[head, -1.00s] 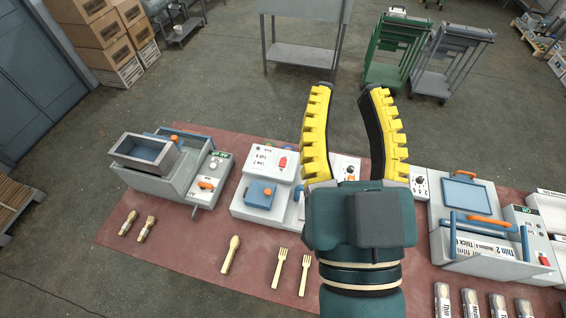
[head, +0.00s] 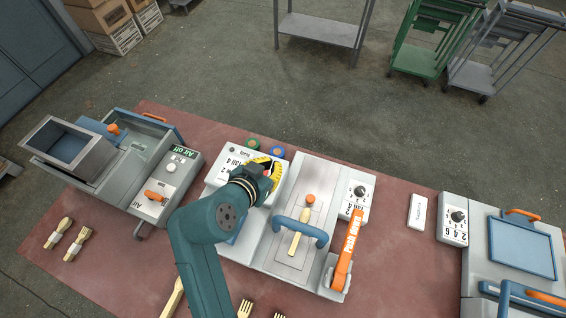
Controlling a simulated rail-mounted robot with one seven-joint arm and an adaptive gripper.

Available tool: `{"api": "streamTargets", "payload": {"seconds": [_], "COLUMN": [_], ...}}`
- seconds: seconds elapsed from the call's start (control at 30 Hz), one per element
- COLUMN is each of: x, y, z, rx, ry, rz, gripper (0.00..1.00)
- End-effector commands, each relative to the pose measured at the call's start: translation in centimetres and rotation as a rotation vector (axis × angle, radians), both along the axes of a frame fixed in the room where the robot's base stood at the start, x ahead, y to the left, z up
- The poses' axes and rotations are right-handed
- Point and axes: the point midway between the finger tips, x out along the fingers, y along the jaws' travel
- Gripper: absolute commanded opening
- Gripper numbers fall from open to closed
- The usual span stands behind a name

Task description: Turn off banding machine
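My gripper (head: 266,172), with yellow fingers, points down over the white panel (head: 225,165) of the small machine left of the press. It covers part of that panel, including any switch under it. I cannot tell whether its fingers are open or shut, or touching anything. No readable label names the banding machine.
The press (head: 285,235) holds a wooden spoon (head: 299,232) beside an orange "Push down" lever (head: 349,252). A blue-lidded machine (head: 522,250) stands at right. Forks (head: 245,308) lie in front.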

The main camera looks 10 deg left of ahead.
Motion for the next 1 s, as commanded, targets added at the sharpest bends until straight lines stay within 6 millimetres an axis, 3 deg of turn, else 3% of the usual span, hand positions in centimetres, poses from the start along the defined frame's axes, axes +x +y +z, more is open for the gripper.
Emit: {"api": "streamTargets", "payload": {"seconds": [0.03, 0.17, 0.3, 0.6, 0.77, 1.0], "x": [-0.7, -2.0, -2.4, -2.2, -0.9, 3.3], "y": [1.9, 4.6, 5.6, 5.5, 5.3, 4.8], "z": [-3.3, -5.6, -5.8, -5.7, -6.7, -9.8], "rx": [-0.009, -0.015, -0.016, -0.016, -0.016, -0.016], "ry": [0.011, 0.021, 0.022, 0.023, 0.024, 0.024], "rz": [0.041, 0.102, 0.123, 0.122, 0.119, 0.119], "gripper": [0.00, 0.00, 0.00, 0.00, 0.00, 0.00]}}
